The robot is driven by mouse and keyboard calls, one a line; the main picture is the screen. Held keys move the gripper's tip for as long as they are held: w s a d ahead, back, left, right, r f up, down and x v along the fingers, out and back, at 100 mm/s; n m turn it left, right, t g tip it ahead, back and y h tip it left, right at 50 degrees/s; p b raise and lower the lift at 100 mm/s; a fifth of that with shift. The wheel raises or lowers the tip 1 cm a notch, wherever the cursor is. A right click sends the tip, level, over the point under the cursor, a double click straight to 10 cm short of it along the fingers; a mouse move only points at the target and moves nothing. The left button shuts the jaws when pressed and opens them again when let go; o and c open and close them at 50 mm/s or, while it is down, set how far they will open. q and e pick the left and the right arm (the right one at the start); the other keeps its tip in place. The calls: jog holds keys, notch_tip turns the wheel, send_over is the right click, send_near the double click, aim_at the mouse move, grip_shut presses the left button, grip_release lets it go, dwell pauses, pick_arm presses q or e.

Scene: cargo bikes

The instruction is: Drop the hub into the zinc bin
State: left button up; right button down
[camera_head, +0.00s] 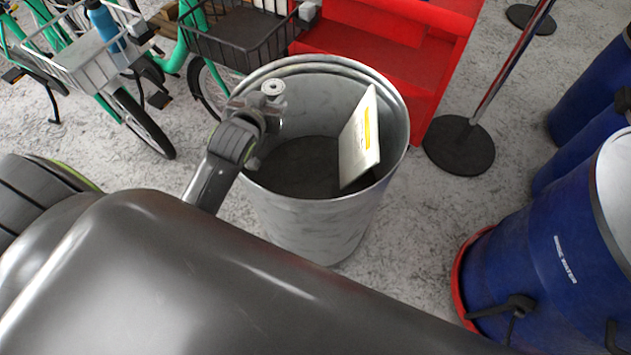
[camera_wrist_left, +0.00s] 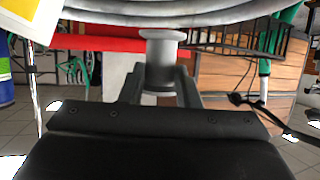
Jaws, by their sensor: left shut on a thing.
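The hub (camera_head: 272,90) is a small pale grey spool with a hole in its top end. My left gripper (camera_head: 264,106) is shut on it and holds it upright. In the wrist view the hub (camera_wrist_left: 160,60) stands between the two fingers (camera_wrist_left: 160,92). The zinc bin (camera_head: 345,215) is a round, open grey metal bin on the floor. In the head view the hub and fingers appear over the left part of its mouth; their exact height above the rim is hard to tell. My right gripper is not in view.
A white board with a yellow label (camera_head: 360,140) leans inside the bin at right. A red stand (camera_head: 385,55) is behind it. A post base (camera_head: 458,145) and blue barrels (camera_head: 545,255) are at right. Green bikes with baskets (camera_head: 85,60) stand at back left.

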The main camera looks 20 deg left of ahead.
pick_arm(q)
jog(key=shift+r, duration=0.1)
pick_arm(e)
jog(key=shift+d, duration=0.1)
pick_arm(q)
jog(key=o, duration=1.1)
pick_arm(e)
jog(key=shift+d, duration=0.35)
pick_arm(q)
jog(key=shift+o, duration=0.2)
jog(key=p+v, duration=0.4)
jog(key=v, duration=1.3)
jog(key=shift+s, duration=0.25)
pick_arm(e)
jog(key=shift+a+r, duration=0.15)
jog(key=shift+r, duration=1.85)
